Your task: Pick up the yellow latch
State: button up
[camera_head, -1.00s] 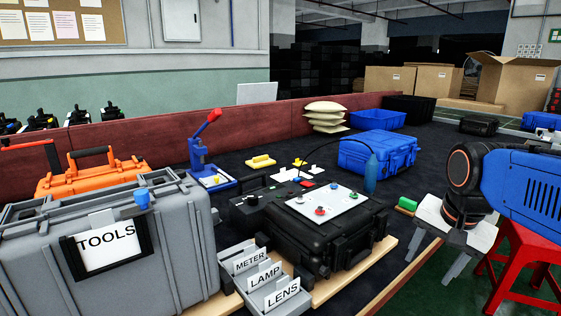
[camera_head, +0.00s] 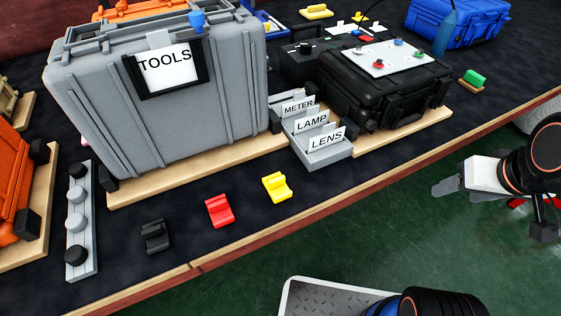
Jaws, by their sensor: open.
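The yellow latch (camera_head: 277,187) lies on the dark conveyor surface near its front edge, below the label tray. A red latch (camera_head: 219,211) and a black latch (camera_head: 155,236) lie in a row to its left. My gripper (camera_head: 446,190) is at the right, over the green floor beyond the front edge, well to the right of the yellow latch. Its grey fingers point left and look apart, with nothing seen between them.
A grey TOOLS case (camera_head: 215,120) stands on a wooden board behind the latches. A tray with METER, LAMP and LENS cards (camera_head: 322,157) and a black case (camera_head: 385,105) stand behind right. A strip with round knobs (camera_head: 76,222) lies left. Dark surface around the latches is clear.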

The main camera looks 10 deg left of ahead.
aim_at(276, 187)
jog(key=k+u, duration=0.2)
jog(key=u, duration=0.15)
jog(key=k+l+u, duration=0.1)
jog(key=u, duration=0.25)
jog(key=k+j+u, duration=0.1)
jog(key=k+u, duration=0.25)
jog(key=i+j+u, duration=0.2)
jog(key=i, duration=0.15)
jog(key=l+z, duration=0.1)
jog(key=z, duration=0.25)
